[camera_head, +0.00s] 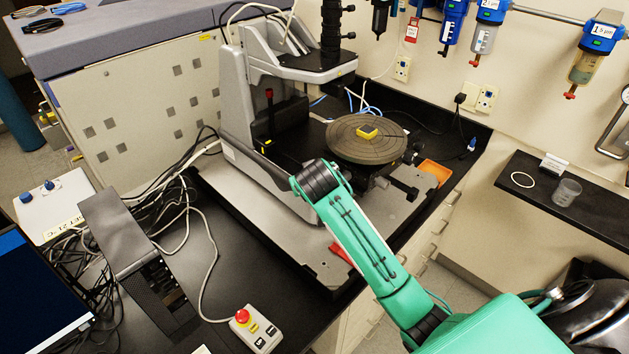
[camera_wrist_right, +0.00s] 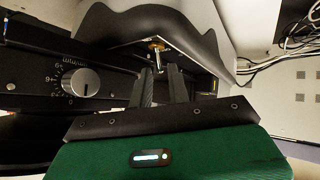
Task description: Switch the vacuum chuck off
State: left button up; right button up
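The stylus profiler (camera_head: 250,110) stands on the bench, with its round chuck (camera_head: 345,145) bearing a small yellow piece (camera_head: 367,133). A small metal toggle switch (camera_wrist_right: 157,47) with a brass collar shows in the right wrist view, under a dark curved housing. My right gripper (camera_wrist_right: 160,70) has its two dark fingers apart, with the toggle lever just beyond and between the tips; contact cannot be told. In the head view my green right arm reaches to the profiler base, and its gripper is hidden there. My left gripper is out of view.
A numbered dial knob (camera_wrist_right: 80,82) sits left of the fingers on a black panel. A control box with a red button (camera_head: 242,316) lies at the bench front. Cables (camera_head: 185,190) crowd the left. An orange tray (camera_head: 436,172) lies right of the chuck.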

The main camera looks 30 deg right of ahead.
jog(key=b+v, duration=0.3)
jog(key=v, duration=0.8)
jog(key=shift+s+a+r, duration=0.15)
jog(key=shift+s+r, duration=0.1)
jog(key=shift+s, duration=0.05)
jog(key=shift+f, duration=0.1)
